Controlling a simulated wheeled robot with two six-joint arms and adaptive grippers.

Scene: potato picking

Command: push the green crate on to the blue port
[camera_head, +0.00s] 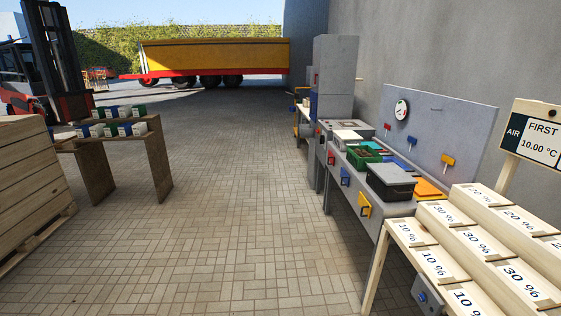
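The green crate (358,160) stands on the grey workbench along the wall at the right, with brown contents inside. A flat blue patch (399,162) lies on the bench to the right of the crate, close to the wall, and is partly hidden behind a black box. A blue tag (345,177) is on the bench front, below and left of the crate, and a small blue sign (413,140) is on the wall panel. Neither of my grippers is in view.
The dark lidded box (391,184) stands nearer than the crate, beside an orange pad (428,189). A stepped wooden rack (470,237) with percentage labels is at the front right. A wooden table (155,155) and wooden crate (30,180) stand left. The paved floor between is clear.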

